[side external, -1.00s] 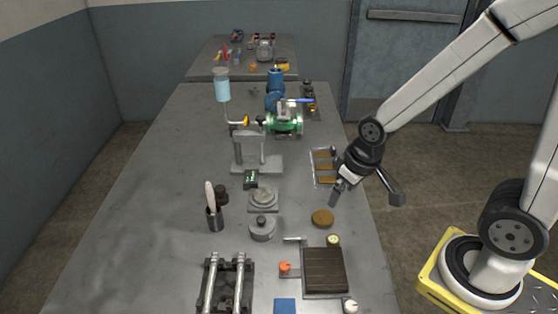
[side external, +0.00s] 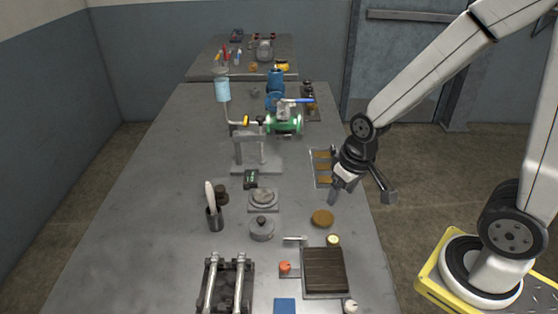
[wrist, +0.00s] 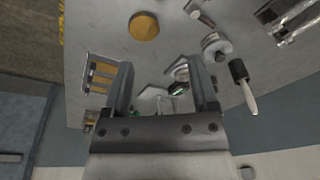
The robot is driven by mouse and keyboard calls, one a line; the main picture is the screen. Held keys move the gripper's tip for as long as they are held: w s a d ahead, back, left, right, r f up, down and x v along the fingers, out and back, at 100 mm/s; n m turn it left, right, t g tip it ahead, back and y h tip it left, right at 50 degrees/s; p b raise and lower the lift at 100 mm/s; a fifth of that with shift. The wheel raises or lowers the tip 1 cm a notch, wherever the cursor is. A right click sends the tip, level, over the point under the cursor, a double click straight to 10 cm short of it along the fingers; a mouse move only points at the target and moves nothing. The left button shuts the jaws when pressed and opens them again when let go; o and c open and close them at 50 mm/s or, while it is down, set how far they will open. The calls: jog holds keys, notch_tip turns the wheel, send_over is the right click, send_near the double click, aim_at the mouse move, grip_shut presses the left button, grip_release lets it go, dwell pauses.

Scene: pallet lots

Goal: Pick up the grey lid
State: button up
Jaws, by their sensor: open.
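The grey lid (side external: 262,222) with a dark knob sits on a small round grey pot (side external: 262,234) near the table's middle in the side view. In the wrist view the lid (wrist: 215,42) shows in the upper right. My gripper (side external: 334,190) is above the table, to the right of the lid and farther back, apart from it. In the wrist view its two fingers (wrist: 161,75) stand wide apart with nothing held between them.
A brown disc (side external: 322,218) lies between my gripper and the pot's right side. A dark cup (side external: 215,220) with a brush stands left of the pot. A grey round-topped plate (side external: 263,198) is just behind it. A tray with brown bars (side external: 320,180) lies beside my gripper.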

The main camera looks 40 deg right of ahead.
jog(key=m, duration=0.1)
jog(key=m+g+y, duration=0.2)
jog(key=m+y, duration=1.1)
jog(key=m, duration=0.2)
send_near(263, 218)
jog(key=a, duration=0.1)
jog(key=s+a+f, duration=0.1)
jog(key=shift+a, duration=0.3)
jog(key=shift+w+d+f+m, duration=0.1)
jog(key=shift+w+f+m, duration=0.05)
jog(key=shift+w+m, duration=0.3)
jog(key=shift+x, duration=1.35)
jog(key=shift+x, duration=2.55)
jog(key=shift+w, duration=0.1)
jog(key=shift+c, duration=0.2)
